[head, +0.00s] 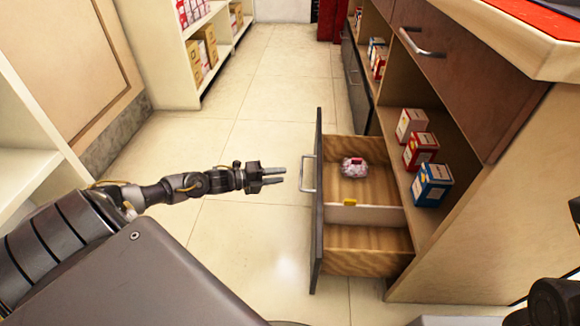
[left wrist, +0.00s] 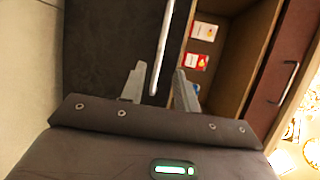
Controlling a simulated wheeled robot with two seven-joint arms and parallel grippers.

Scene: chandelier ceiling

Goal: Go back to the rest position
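My left gripper (head: 274,177) is stretched out over the floor, to the left of the open drawer (head: 319,215). Its two fingers are apart with nothing between them in the head view. In the left wrist view the left gripper (left wrist: 156,88) also shows its fingers spread, with the drawer's bar handle (left wrist: 161,50) beyond them. In the head view the fingertips stand short of the handle (head: 307,174), with a gap. Part of my right arm (head: 552,300) shows at the bottom right corner; its fingers cannot be made out.
The drawer holds a pink and white item (head: 354,166) and a small yellow item (head: 349,202). Several boxes (head: 420,150) stand on the shelf to its right. A white shelf unit (head: 165,60) stands at the back left. The tiled floor (head: 262,100) ahead is clear.

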